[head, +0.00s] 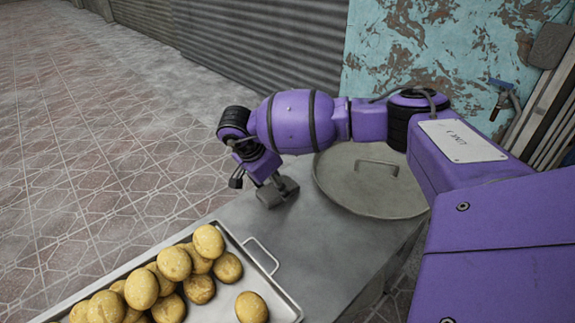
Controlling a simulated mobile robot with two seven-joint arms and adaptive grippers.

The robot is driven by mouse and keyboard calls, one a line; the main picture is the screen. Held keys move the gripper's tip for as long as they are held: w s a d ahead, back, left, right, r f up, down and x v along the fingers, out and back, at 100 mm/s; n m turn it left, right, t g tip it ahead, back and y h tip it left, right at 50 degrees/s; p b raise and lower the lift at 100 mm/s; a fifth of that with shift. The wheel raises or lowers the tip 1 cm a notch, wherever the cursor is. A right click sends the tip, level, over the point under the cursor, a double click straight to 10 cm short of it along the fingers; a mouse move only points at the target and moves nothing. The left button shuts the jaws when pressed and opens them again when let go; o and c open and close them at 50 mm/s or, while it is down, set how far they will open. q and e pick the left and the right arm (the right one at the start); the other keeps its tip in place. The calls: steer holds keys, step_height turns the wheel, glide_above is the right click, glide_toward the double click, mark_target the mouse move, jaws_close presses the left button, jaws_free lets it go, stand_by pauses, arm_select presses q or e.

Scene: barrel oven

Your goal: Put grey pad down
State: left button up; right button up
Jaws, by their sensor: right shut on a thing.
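My right gripper (264,181) points down over the grey table, between the tray of potatoes and the round lid. It is shut on the grey pad (277,193), a small dark grey block at the fingertips. The pad is at or just above the table top; I cannot tell if it touches. The fingers are small in the picture and partly hidden by the wrist. My left gripper is out of view.
A metal tray (284,300) heaped with several round yellow-brown potatoes (174,263) is at the lower left. A large grey round lid (345,191) with a handle lies right of the gripper. Bare table top (320,245) shows between them.

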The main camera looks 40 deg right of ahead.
steer(key=shift+f, duration=0.2)
steer(key=o, duration=1.2)
steer(key=shift+r, duration=0.5)
steer(key=v, duration=1.1)
steer(key=shift+a+r, duration=0.25)
steer(key=shift+r, duration=0.05)
